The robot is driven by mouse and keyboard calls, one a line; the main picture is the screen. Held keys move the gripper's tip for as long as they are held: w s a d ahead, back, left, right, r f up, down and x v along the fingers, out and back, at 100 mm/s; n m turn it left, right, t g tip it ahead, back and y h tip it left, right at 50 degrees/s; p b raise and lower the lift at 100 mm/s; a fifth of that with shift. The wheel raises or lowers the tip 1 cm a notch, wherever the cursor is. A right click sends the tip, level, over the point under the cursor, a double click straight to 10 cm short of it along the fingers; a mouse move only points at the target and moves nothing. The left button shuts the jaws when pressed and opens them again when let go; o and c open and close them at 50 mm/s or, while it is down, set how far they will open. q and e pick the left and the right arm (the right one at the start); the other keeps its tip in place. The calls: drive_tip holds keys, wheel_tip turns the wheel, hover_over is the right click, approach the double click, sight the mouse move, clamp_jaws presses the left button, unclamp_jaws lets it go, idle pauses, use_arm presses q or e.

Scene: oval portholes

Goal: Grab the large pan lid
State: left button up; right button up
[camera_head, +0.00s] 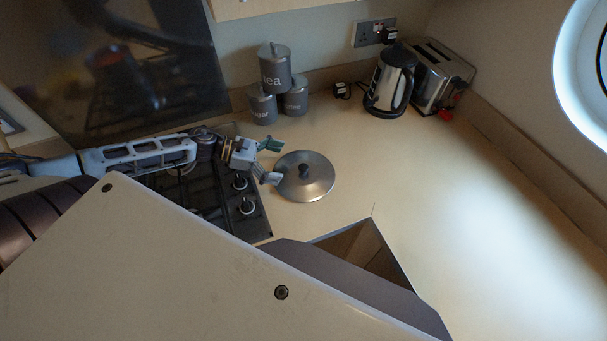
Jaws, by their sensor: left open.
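The large pan lid (318,181) is a round grey metal disc with a dark knob (303,169) at its middle. It lies flat on the cream worktop, just right of the hob. My left gripper (275,162) comes in from the left over the hob's right edge. Its two fingers are spread apart, pointing right toward the lid, with nothing seen between them. The fingertips are at the lid's left side; I cannot tell whether they touch it. My right gripper is not in view.
The black hob (213,207) with knobs lies under my left arm. Grey canisters (275,71) are stacked behind the lid. A kettle (391,82) and a toaster (440,77) stand at the back right. An open compartment (372,256) is in front. The worktop (450,200) at right is clear.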

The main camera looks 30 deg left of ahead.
sight(297, 172)
use_arm(q)
drive_tip(key=shift+w+d+f, duration=0.15)
drive_tip(key=shift+w+d, duration=0.05)
drive_tip(key=shift+d, duration=0.1)
drive_tip(key=shift+w+d+f, duration=0.1)
drive_tip(key=shift+d, duration=0.15)
idle(0.4)
drive_tip(key=shift+x, duration=2.3)
